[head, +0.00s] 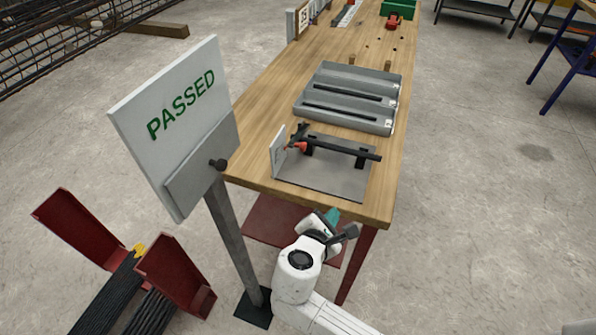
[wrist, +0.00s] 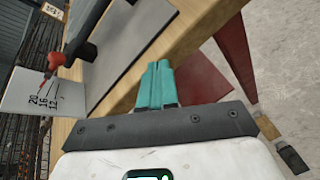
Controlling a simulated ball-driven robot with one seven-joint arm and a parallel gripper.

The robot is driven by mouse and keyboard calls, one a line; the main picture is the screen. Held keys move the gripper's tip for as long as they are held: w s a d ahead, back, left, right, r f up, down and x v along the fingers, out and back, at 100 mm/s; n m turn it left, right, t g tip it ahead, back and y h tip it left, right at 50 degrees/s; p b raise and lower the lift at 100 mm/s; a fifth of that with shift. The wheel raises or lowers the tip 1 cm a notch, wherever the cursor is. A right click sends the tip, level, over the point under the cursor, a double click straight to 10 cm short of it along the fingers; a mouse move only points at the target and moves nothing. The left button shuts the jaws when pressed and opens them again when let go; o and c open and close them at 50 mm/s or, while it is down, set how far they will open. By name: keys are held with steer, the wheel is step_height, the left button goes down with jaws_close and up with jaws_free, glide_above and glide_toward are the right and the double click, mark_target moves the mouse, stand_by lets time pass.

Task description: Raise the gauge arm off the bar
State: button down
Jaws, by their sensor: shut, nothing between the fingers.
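The gauge stands on a grey plate (head: 335,183) at the near end of the wooden bench. Its dark bar (head: 345,149) lies across black supports. The gauge arm with a red tip (head: 299,147) is at the bar's left end, beside a small white scale card (head: 279,153). In the wrist view the red tip (wrist: 52,61) is at the upper left, by the card (wrist: 28,97) marked 20, 16, 12. My gripper (head: 333,215) is below the bench's near edge, apart from the gauge. Its teal fingers (wrist: 156,84) are together and empty.
A grey slotted block (head: 350,96) lies behind the gauge. A "PASSED" sign (head: 180,115) on a post stands left of the bench. A red bracket (head: 176,278) with dark bars is at lower left. The bench's near edge (head: 305,206) lies between my gripper and the gauge. Open floor (head: 480,230) is at right.

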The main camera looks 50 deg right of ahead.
mark_target(299, 184)
steer(key=w+a+r+n+t+h+b, duration=0.1)
steer(key=w+a+n+t+h+b, duration=0.2)
steer(key=w+a+n+t, duration=0.2)
steer(key=w+n, duration=0.3)
steer(key=n, duration=0.2)
steer(key=shift+w+a+n+h, duration=0.15)
steer(key=shift+a+n+h, duration=0.25)
steer(key=x, duration=1)
steer(key=shift+d+r, duration=0.1)
steer(key=shift+d, duration=0.05)
steer(key=shift+w+d+r+p, duration=0.25)
steer(key=shift+d+r, duration=0.05)
steer(key=shift+r, duration=0.25)
steer(key=shift+w+d+r+p, duration=0.25)
steer(key=shift+d+r, duration=0.05)
steer(key=shift+r, duration=0.2)
steer(key=shift+w+d+r, duration=0.25)
steer(key=shift+d+r, duration=0.15)
steer(key=shift+r+y+p, duration=0.4)
steer(key=shift+r+p, duration=0.3)
steer(key=shift+p, duration=0.75)
